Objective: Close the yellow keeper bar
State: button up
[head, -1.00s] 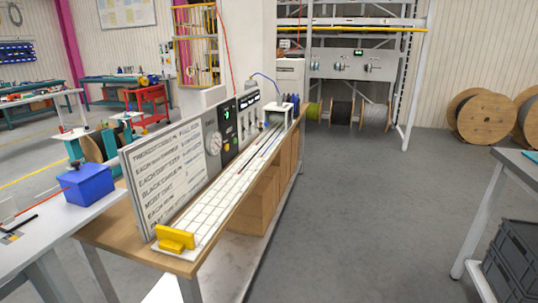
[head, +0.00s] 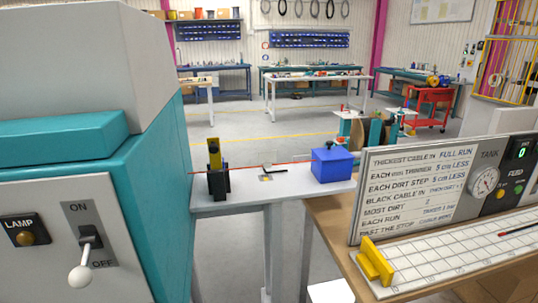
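A yellow bar (head: 215,156) stands upright in a black holder (head: 218,184) on a small grey table, in the middle-left of the head view. It looks like the keeper bar, raised rather than lying flat. A thin red cable (head: 285,163) runs across the table beside it. A second yellow piece (head: 375,262), a block-like stop, sits at the near end of the white measuring board (head: 440,258) on the wooden bench. My gripper is not in view.
A teal and grey machine (head: 85,160) with a LAMP light and an ON/OFF lever (head: 85,262) fills the left. A blue box (head: 332,164) and a small dark-handled tool (head: 268,170) are on the grey table (head: 260,197). A sign panel (head: 425,190) stands at right.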

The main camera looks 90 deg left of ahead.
aim_at(213, 143)
jog(key=z, duration=0.45)
jog(key=i, duration=0.5)
jog(key=u, duration=3.65)
jog(key=i, duration=0.6)
jog(key=k, duration=0.25)
jog(key=u, duration=0.05)
